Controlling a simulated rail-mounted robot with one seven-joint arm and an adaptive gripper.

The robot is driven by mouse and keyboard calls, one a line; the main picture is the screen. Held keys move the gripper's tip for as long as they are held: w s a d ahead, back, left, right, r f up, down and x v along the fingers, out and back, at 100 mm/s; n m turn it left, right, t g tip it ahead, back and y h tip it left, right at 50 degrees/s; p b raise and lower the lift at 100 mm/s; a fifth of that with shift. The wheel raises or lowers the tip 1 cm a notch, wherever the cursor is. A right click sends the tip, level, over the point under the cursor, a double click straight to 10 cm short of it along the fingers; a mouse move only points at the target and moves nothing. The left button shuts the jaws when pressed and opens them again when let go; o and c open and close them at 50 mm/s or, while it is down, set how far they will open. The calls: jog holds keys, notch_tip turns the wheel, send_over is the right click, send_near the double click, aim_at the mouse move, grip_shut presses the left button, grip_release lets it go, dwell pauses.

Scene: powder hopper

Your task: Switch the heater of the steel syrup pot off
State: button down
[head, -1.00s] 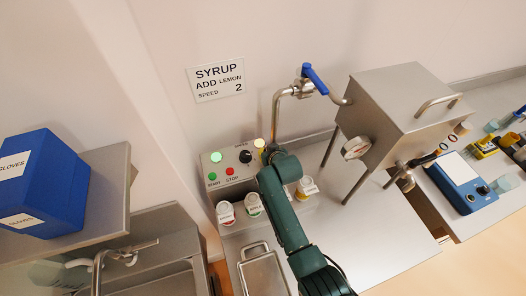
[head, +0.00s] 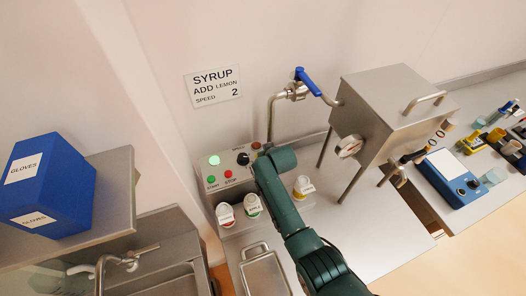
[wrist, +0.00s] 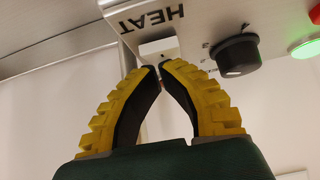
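The steel control panel (head: 225,181) stands against the wall with a lit green lamp (head: 214,160), a black knob (head: 243,158) and green and red buttons. A dull brown lamp (head: 256,146) sits at its right end. In the wrist view the HEAT label (wrist: 152,17) reads upside down beside a white switch (wrist: 159,47). My gripper (wrist: 159,68) has its yellow-and-black fingertips drawn together at the switch, with nothing seen between them; I cannot tell whether they touch it. In the head view my arm hides the switch. I cannot surely identify the syrup pot.
A steel hopper box (head: 385,105) on legs stands right of the panel, near a blue-handled pipe valve (head: 308,80). White-topped jars (head: 226,214) and a handled steel lid (head: 264,274) sit in front. A blue scale (head: 455,176) is at right, a blue glove box (head: 50,185) at left.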

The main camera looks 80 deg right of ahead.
jog(key=shift+s+a+r, duration=0.1)
jog(key=shift+a+r, duration=0.05)
jog(key=shift+a, duration=0.05)
jog(key=r+p, duration=0.1)
jog(key=r, duration=0.1)
jog(key=r+p, duration=0.2)
jog(key=shift+w+d+r+p, duration=0.2)
jog(key=shift+r+p, duration=0.1)
jog(key=v, duration=0.9)
jog(key=shift+r+b, duration=0.25)
jog(key=shift+b, duration=0.1)
jog(key=shift+s, duration=0.1)
